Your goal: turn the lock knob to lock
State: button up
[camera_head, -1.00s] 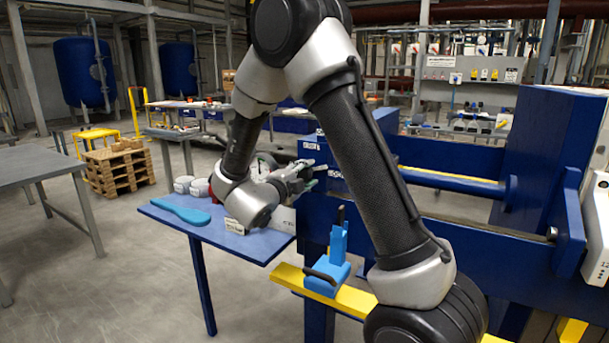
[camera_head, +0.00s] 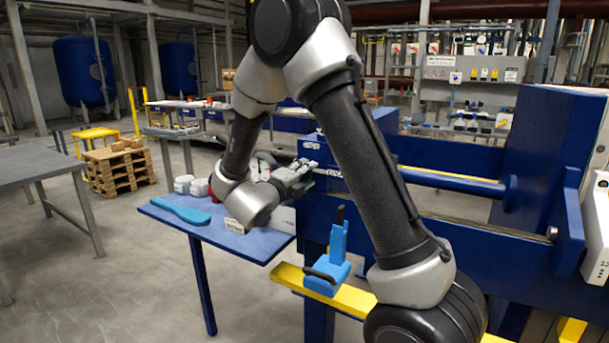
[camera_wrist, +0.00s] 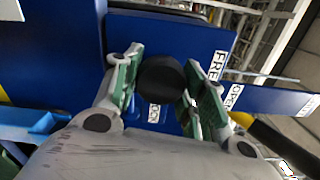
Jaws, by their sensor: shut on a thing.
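The lock knob (camera_wrist: 160,78) is round and black, on the blue face of the press in the wrist view. My gripper (camera_wrist: 163,85) is shut on it, with a green-padded finger on each side. In the head view my gripper (camera_head: 308,172) is at the left end of the blue press (camera_head: 440,240), and the knob cannot be made out there. White labels surround the knob in the wrist view; one reads FREE (camera_wrist: 217,66), and a small one (camera_wrist: 154,113) below the knob is too small to read for certain.
A blue side table (camera_head: 165,212) under my wrist holds a blue tool (camera_head: 180,211), a small white box (camera_head: 234,225) and white containers (camera_head: 190,186). A blue clamp-like fixture (camera_head: 328,270) stands on a yellow bar (camera_head: 355,300) in front.

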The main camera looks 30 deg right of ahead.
jog(key=o, duration=1.1)
jog(key=shift+c, duration=0.2)
jog(key=v, duration=1.2)
